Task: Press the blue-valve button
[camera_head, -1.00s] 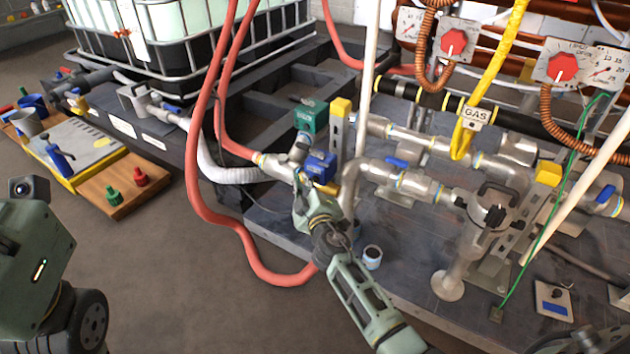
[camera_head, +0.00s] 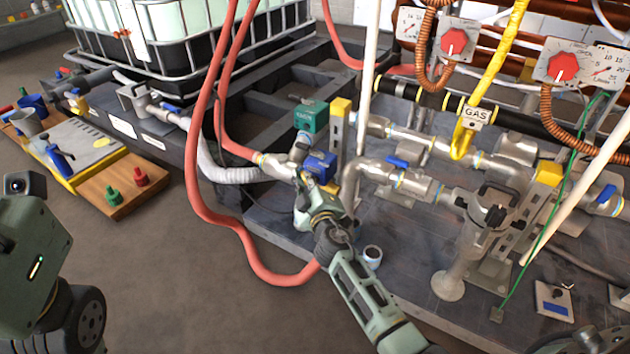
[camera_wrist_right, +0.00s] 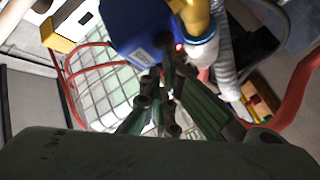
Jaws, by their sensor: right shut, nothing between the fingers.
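The blue valve box (camera_head: 321,164) sits on the metal piping beside a yellow-topped post, at the middle of the head view. It also fills the top middle of the right wrist view (camera_wrist_right: 137,28). My right gripper (camera_head: 304,182) is shut and empty, with its fingertips right at the near lower side of the blue box. In the wrist view the fingertips (camera_wrist_right: 168,50) overlap the box's lower right edge, close to a small red glow (camera_wrist_right: 179,47). I cannot tell whether they touch. The button itself is not clearly visible. My left gripper is out of view.
A teal valve box (camera_head: 311,116) stands just behind the blue one. A red hose (camera_head: 190,150) loops left and below my right arm. Steel pipes with a blue handle (camera_head: 398,162) lie to the right. A small cup (camera_head: 372,255) stands beside my forearm.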

